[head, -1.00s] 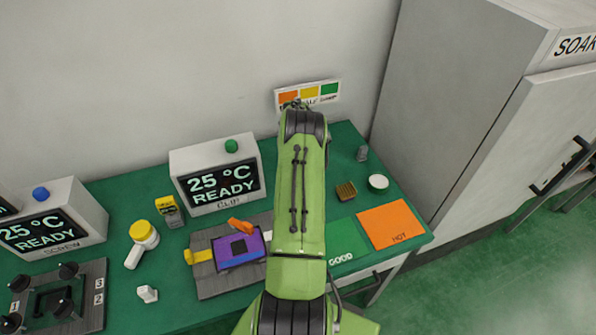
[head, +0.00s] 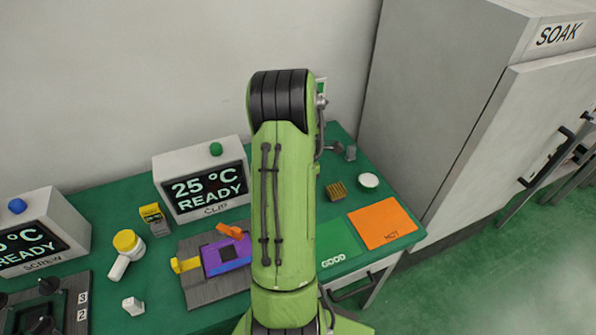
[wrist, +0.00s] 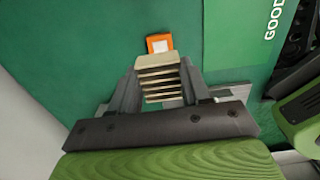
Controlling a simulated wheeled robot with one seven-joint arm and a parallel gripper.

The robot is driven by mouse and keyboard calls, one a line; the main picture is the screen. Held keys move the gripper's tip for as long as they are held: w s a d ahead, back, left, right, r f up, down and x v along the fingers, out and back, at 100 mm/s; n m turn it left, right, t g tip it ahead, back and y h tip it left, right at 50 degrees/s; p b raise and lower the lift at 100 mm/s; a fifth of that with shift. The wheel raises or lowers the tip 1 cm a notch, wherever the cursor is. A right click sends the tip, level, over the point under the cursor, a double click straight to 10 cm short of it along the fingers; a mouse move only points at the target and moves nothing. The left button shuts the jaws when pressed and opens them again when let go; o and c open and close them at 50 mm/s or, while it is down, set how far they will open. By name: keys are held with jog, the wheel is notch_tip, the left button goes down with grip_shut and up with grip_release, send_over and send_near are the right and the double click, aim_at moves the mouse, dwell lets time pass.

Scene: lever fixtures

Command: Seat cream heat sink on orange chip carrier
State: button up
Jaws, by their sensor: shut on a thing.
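The cream heat sink (wrist: 160,77), a block with several flat fins, is between the two fingers of my gripper (wrist: 161,82) in the wrist view. My gripper is shut on it. The orange chip carrier (wrist: 151,42) shows just beyond the heat sink. It is a small orange square with a pale centre, lying on the green surface. The heat sink's top edge slightly overlaps the carrier in the picture; they look apart, but the height between them cannot be told. In the head view my arm hides the heat sink and the carrier, and my gripper cannot be made out.
The green GOOD mat (head: 338,240) and orange HOT mat (head: 385,223) lie right of my arm. The clip fixture (head: 205,290) with a purple board (head: 226,256) is left of it. The CLIP display box (head: 200,182) stands behind. A brown ribbed block (head: 336,191) and white round pot (head: 369,181) are farther back.

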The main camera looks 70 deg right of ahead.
jog(key=shift+f, duration=0.1)
jog(key=shift+f+b, duration=1.25)
jog(key=shift+f, duration=0.15)
